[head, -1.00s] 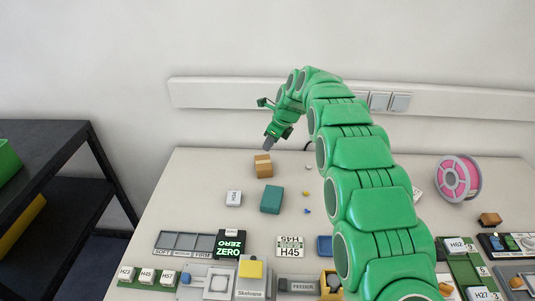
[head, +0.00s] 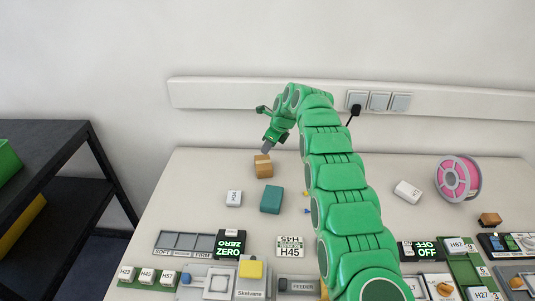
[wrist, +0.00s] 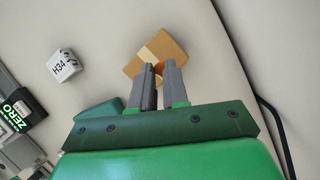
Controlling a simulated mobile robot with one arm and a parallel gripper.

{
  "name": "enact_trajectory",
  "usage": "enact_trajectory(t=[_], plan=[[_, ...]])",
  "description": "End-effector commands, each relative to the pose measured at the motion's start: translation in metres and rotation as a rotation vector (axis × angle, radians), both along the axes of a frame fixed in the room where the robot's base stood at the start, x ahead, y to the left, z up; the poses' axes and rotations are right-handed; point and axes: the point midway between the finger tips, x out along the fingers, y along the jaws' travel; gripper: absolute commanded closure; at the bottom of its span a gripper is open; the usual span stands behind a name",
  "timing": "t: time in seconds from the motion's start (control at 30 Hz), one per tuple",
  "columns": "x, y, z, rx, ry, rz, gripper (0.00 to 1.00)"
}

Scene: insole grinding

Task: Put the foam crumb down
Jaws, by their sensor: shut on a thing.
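My gripper (head: 266,149) is at the back left of the table, just above and behind a brown cardboard box (head: 263,167) in the head view. In the wrist view its two grey fingers (wrist: 159,72) are close together, with a small orange bit, the foam crumb (wrist: 158,68), between their tips. The box (wrist: 172,46), with a paler tape band, lies just beyond the fingertips. The crumb is too small to make out in the head view. I cannot tell whether it touches the box.
A teal block (head: 271,199) and a white H34 block (head: 234,198) stand in front of the box. Small yellow (head: 306,194) and blue (head: 306,211) bits lie to the right. A pink spool (head: 458,177) stands at the right. Devices line the front.

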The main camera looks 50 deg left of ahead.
Motion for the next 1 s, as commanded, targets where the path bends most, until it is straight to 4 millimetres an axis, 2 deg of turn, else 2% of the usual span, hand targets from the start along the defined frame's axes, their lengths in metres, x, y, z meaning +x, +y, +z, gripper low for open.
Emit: enact_trajectory(t=[0.57, 1.0], plan=[[0.002, 0.004, -0.007, -0.003, 0.001, 0.001, 1.00], [0.002, 0.003, -0.037, -0.003, 0.001, 0.000, 1.00]])
